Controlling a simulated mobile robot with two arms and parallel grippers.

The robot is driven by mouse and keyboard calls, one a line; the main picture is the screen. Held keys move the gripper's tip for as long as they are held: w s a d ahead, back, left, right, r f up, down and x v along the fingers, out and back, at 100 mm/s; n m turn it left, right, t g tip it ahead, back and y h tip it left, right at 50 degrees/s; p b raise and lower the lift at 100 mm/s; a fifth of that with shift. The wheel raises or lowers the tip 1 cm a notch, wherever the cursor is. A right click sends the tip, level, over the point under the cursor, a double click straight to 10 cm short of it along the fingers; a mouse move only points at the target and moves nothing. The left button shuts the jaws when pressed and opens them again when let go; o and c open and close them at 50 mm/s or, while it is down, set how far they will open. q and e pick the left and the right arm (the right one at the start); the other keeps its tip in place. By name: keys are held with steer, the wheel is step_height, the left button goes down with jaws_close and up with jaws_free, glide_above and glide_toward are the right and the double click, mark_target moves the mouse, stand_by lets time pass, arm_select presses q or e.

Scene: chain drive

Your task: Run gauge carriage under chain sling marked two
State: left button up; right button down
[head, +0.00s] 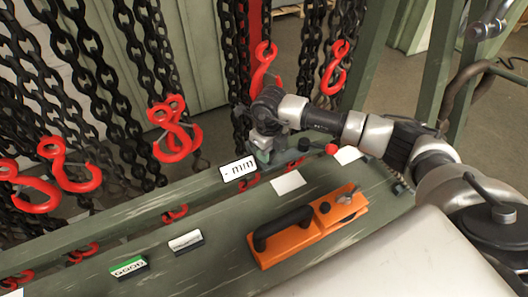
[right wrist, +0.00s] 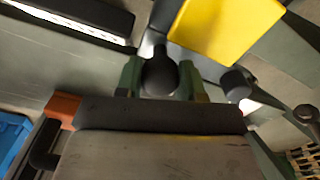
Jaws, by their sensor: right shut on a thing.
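My right gripper (head: 264,147) is shut on a black round knob (right wrist: 160,77), which shows between its green fingers in the right wrist view. Black chain slings with red hooks hang behind the rail: a double hook (head: 173,130) at centre left, another pair (head: 63,176) farther left, and a hook (head: 263,66) behind my gripper. I cannot make out a mark two on any sling. My left gripper is out of view.
An orange tool with a black handle (head: 305,228) lies on the green bench. A green-labelled block (head: 129,267) and a white-topped block (head: 186,242) stand left of it. A white card (head: 288,181) lies near the carriage. A yellow plate (right wrist: 215,28) shows beside the knob.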

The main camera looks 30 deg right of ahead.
steer(key=c, duration=0.7)
jaws_free()
